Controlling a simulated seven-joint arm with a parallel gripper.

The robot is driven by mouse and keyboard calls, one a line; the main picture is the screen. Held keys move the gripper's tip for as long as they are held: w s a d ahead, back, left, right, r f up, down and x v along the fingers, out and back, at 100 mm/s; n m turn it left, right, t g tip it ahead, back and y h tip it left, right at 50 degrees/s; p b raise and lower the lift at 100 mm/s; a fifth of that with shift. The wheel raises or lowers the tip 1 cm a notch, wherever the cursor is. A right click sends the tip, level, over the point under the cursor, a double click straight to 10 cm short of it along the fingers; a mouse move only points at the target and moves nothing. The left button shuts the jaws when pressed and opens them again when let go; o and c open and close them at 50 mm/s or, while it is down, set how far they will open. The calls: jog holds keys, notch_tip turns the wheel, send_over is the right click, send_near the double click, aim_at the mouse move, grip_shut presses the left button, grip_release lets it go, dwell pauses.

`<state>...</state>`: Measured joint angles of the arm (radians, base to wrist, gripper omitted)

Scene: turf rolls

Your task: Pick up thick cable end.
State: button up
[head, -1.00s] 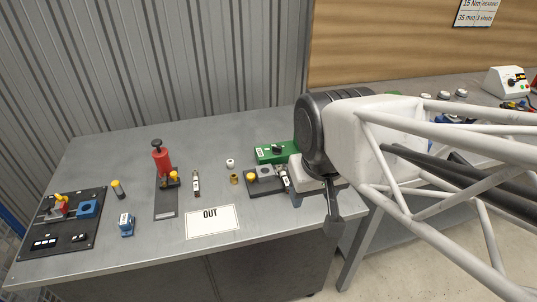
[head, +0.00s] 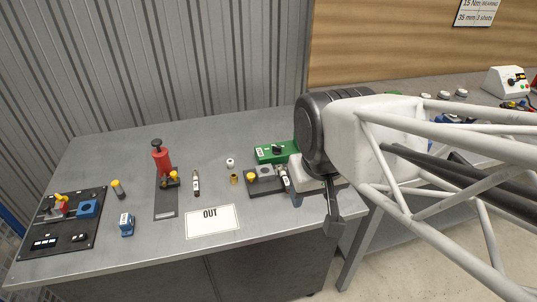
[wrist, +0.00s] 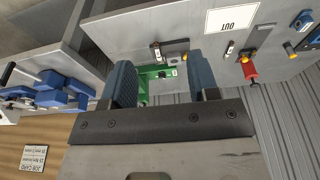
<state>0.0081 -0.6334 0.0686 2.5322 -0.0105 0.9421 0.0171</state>
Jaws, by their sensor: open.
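My gripper (wrist: 163,76) is open, with its two blue-grey pads apart and nothing held between them. A similar labelled piece (head: 196,183) lies near the bench's middle and in the wrist view (wrist: 230,48). I cannot tell which is the thick cable end.
A green box (head: 268,153) and a grey block on a dark plate (head: 265,173) are close to my gripper. A white OUT card (head: 213,222), a red hand pump (head: 161,158), a small blue block (head: 127,225) and a black panel (head: 60,225) occupy the bench (head: 95,165).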

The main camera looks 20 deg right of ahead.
jog(key=w+d+f+n+t+h, duration=0.1)
jog(key=w+d+f+n+t, duration=0.2)
jog(key=w+f+n, duration=0.4)
jog(key=w+d+f+n+t+h, duration=0.1)
jog(key=w+d+f+n+t, duration=0.25)
jog(key=w+n, duration=0.4)
jog(key=w+f+n+t+y, duration=0.1)
jog(key=f+n, duration=0.3)
jog(key=n, duration=0.2)
jog(key=f+n+t+y, duration=0.1)
jog(key=f+n+t, duration=0.1)
jog(key=f+n, duration=0.3)
jog(key=w+f+n+t+y, duration=0.1)
jog(key=f+n, duration=0.3)
jog(key=n, duration=0.2)
jog(key=shift+w+f+n, duration=0.2)
jog(key=shift+w+n, duration=0.15)
jog(key=shift+f+n+t+y, duration=0.35)
jog(key=shift+f+n, duration=0.1)
jog(key=shift+n, duration=0.15)
jog(key=shift+w, duration=0.1)
jog(key=shift+x, duration=1.25)
jog(key=shift+w, duration=0.1)
